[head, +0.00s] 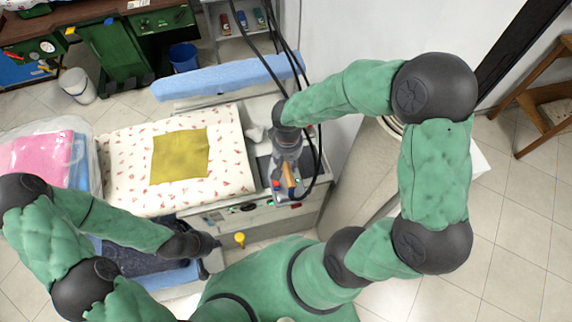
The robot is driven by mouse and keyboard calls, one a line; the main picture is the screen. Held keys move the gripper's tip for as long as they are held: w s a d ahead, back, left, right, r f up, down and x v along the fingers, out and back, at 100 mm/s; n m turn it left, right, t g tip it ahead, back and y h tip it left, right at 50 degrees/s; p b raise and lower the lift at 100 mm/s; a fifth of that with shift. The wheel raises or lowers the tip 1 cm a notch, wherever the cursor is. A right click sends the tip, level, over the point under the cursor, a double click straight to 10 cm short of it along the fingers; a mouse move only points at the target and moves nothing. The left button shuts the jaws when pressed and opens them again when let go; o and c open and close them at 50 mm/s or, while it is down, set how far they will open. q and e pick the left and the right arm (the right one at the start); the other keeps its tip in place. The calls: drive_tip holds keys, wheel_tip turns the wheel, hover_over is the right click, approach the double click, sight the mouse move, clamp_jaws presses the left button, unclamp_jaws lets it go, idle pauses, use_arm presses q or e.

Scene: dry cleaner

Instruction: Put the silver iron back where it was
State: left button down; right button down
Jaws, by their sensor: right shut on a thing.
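My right gripper (287,165) points down over the right end of the pressing table (228,214). It is shut on what looks like the silver iron (290,180), of which a light brown handle part shows; my gripper hides most of the rest. A dark pad (264,172) lies just left of it on the tabletop. I cannot tell whether the iron touches the surface. My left gripper (213,258) is low at the table's front edge, away from the iron; its fingers are not clear.
A mustard cloth (180,156) lies on the patterned cover (120,150). A blue padded board (228,78) runs along the back. Dark cables (297,70) hang beside my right gripper. A bagged pink bundle (40,158) is at left. A yellow knob (240,238) sticks out in front.

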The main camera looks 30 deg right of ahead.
drive_tip(key=w+d+f, duration=0.1)
drive_tip(key=w+d, duration=0.1)
drive_tip(key=w, duration=0.1)
drive_tip(key=w+d+f, duration=0.1)
drive_tip(key=w+d, duration=0.1)
drive_tip(key=shift+d+f+p, duration=0.1)
drive_tip(key=shift+f+p, duration=0.2)
drive_tip(key=w+d+f, duration=0.3)
drive_tip(key=f, duration=0.5)
drive_tip(key=shift+w+f, duration=0.25)
drive_tip(key=shift+w, duration=0.05)
drive_tip(key=shift+f, duration=0.1)
drive_tip(key=c, duration=1.2)
unclamp_jaws()
drive_tip(key=shift+s+f, duration=0.2)
drive_tip(key=shift+s, duration=0.05)
drive_tip(key=o, duration=0.4)
drive_tip(key=shift+a, duration=0.1)
drive_tip(key=shift+o, duration=0.2)
